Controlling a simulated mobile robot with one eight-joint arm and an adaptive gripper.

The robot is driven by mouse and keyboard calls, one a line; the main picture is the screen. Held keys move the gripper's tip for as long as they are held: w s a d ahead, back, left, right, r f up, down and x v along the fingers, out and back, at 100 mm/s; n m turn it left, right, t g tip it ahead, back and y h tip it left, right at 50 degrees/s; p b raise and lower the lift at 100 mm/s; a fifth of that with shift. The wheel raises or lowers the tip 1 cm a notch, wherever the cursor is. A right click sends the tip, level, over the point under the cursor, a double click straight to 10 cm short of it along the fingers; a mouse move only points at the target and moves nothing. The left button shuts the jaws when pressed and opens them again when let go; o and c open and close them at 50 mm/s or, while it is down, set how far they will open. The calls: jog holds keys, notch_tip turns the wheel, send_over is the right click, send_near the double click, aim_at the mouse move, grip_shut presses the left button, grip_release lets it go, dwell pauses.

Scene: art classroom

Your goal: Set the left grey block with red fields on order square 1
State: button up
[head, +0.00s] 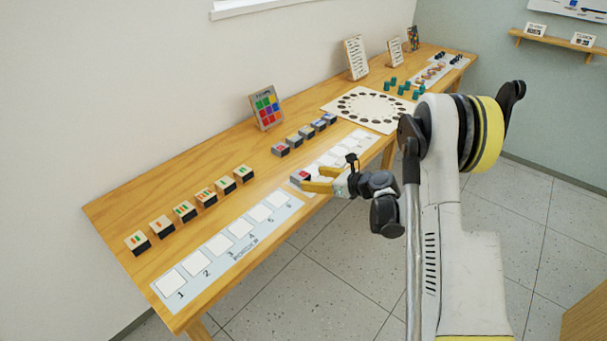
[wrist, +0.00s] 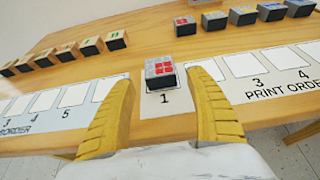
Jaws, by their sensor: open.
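A grey block with red fields (wrist: 160,70) sits on order square 1 (wrist: 165,103) of the right-hand print-order strip (wrist: 245,80). The square shows in front of the block, with the number 1 below it. The block also shows at the strip's left end in the head view (head: 300,176). My gripper (wrist: 160,83) is open, with its yellow fingers on either side of the block and visible gaps to both. In the head view, my gripper (head: 318,179) is low over the table's front edge. Another grey block with red fields (wrist: 186,24) stands behind.
More grey blocks with differently coloured fields (head: 317,125) continue the back row. Wooden blocks (head: 183,211) stand behind the left strip (head: 226,246), whose squares are empty. A colour card (head: 266,107) and a white board with dark round spots (head: 366,108) are farther back.

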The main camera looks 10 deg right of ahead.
jog(key=p+v, duration=0.1)
jog(key=v, duration=0.4)
jog(key=shift+s+r, duration=0.1)
jog(key=shift+r, duration=0.05)
jog(key=s+a+r+n+g+h, duration=0.2)
jog(key=s+a+r+n, duration=0.1)
jog(key=s+r+n, duration=0.35)
jog(key=s+a+r+n+g+h, duration=0.1)
jog(key=s+a+r+n+h, duration=0.1)
jog(key=s+a+r+n, duration=0.4)
jog(key=s+d+r+n+h, duration=0.1)
jog(key=s+r+n+h, duration=0.1)
jog(key=s+n, duration=0.6)
jog(key=s+d+r+n+h, duration=0.1)
jog(key=s+r+n+h, duration=0.1)
jog(key=s+n, duration=0.6)
jog(key=s+r, duration=0.1)
jog(key=s, duration=0.3)
jog(key=shift+s+d+g, duration=0.35)
jog(key=shift+d+g, duration=0.05)
